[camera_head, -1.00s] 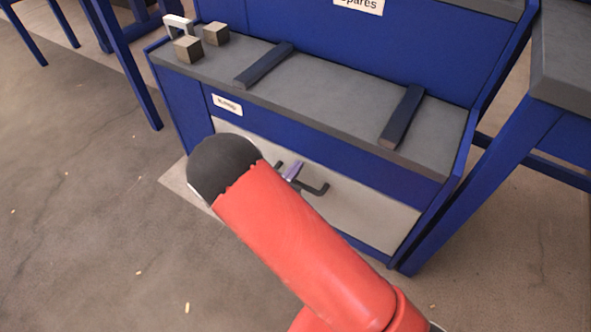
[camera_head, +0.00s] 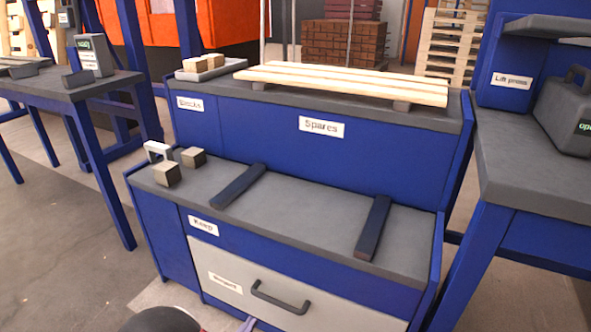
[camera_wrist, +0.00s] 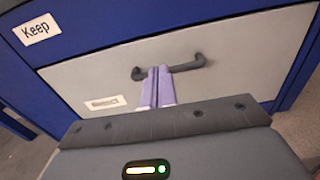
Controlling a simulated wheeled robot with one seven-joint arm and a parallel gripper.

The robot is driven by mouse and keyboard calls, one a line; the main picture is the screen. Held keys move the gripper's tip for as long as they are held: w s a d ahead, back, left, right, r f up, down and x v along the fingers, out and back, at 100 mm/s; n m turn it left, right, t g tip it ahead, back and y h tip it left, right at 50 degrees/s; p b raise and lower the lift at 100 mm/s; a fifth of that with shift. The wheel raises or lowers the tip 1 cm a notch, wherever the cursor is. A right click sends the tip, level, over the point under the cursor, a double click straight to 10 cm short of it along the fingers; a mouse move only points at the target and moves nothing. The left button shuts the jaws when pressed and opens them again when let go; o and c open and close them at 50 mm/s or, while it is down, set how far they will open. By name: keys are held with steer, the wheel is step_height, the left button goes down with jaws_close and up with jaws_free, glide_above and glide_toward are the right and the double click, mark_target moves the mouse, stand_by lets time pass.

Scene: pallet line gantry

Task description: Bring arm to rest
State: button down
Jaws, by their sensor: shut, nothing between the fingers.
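My gripper (camera_wrist: 157,72) is shut and empty, its two pale purple fingers pressed together. In the wrist view the fingers point at the grey drawer front (camera_wrist: 225,65) and overlap the middle of its dark bar handle (camera_wrist: 188,67); I cannot tell whether they touch it. In the head view only a purple sliver of my gripper (camera_head: 248,324) shows at the bottom edge, below the handle (camera_head: 280,298). A dark rounded part of my arm (camera_head: 160,320) shows at the bottom edge too. The drawer looks closed.
The blue bench has a lower shelf (camera_head: 300,220) with two dark bars, small blocks (camera_head: 167,174) and a pale bracket. A slatted wooden pallet (camera_head: 345,80) lies on its upper shelf. Blue tables flank the bench at left (camera_head: 60,92) and right (camera_head: 535,175). Open floor lies left.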

steer(key=d+r+m+g+h+p, duration=0.1)
steer(key=d+r+m+g, duration=0.65)
steer(key=d, duration=0.35)
steer(key=d+r+m+g+h+p, duration=0.1)
steer(key=d+r+m+g+h, duration=0.1)
steer(key=d+r+m+g, duration=0.6)
steer(key=s+d+r+m+t+y+p, duration=0.1)
steer(key=s+d+r+m+t+y, duration=0.1)
steer(key=s+d+r+m+y, duration=0.3)
steer(key=s+d+r+m+t+y+p, duration=0.1)
steer(key=s+d+r+m+y, duration=0.4)
steer(key=r+m, duration=0.5)
steer(key=shift+s+m+t, duration=0.35)
steer(key=shift+s+t, duration=0.5)
steer(key=shift+s, duration=0.35)
